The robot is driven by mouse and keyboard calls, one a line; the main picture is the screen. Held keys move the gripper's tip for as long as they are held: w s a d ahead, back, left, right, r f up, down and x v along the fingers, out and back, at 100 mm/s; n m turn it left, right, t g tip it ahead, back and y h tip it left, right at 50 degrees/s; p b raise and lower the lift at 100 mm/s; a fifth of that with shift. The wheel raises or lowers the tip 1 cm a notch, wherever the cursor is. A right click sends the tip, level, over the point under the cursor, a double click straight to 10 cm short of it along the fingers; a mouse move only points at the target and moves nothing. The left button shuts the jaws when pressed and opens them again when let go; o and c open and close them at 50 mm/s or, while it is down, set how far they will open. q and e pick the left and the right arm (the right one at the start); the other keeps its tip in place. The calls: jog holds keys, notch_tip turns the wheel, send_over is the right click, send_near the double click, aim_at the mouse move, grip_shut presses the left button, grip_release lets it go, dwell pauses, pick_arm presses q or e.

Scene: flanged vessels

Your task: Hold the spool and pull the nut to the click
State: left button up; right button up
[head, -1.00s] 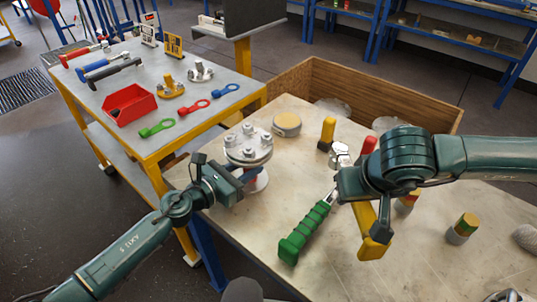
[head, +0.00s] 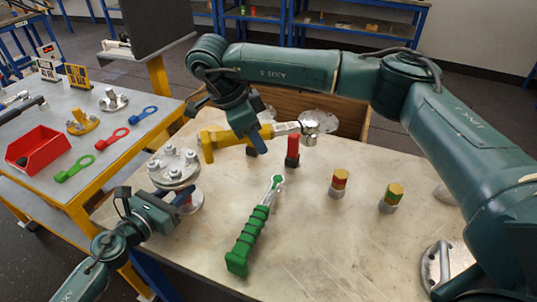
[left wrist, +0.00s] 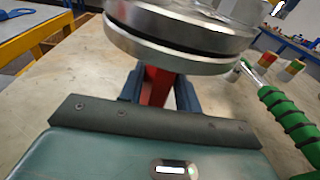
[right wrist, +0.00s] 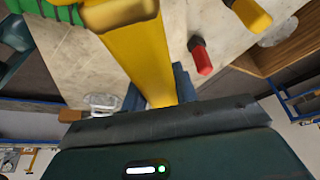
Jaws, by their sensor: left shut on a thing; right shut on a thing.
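The spool (head: 173,168) stands upright at the left of the bench, with several nuts (head: 171,151) on its upper flange. My left gripper (head: 183,199) is shut on the spool's red neck (left wrist: 157,86), just below the flange (left wrist: 180,40). My right gripper (head: 254,138) is shut on the yellow wrench (head: 238,137), which also fills the right wrist view (right wrist: 146,60). The yellow wrench is held above the bench, its silver head pointing right, away from the spool. A green-handled wrench (head: 250,235) lies on the bench between the spool and the banded cylinders.
A red-topped piece (head: 292,149) stands near the back of the bench. Two banded cylinders (head: 340,182) (head: 391,197) stand at the right. A wooden crate (head: 345,118) is behind. A side table with a red bin (head: 36,147) is at left. The front right bench is largely clear.

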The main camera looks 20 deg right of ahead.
jog(key=w+a+r+m+y, duration=0.2)
jog(key=m+y, duration=0.1)
jog(key=m, duration=0.7)
jog(key=w+a+r+m+g+y, duration=0.1)
jog(key=a+r+m+y, duration=0.15)
jog(key=m, duration=0.75)
jog(key=w+a+r+m+y, duration=0.2)
jog(key=m+y, duration=0.1)
jog(key=m, duration=0.7)
jog(key=shift+w+f, duration=0.1)
jog(key=shift+f, duration=2.35)
jog(key=shift+f, duration=0.3)
jog(key=shift+f, duration=0.95)
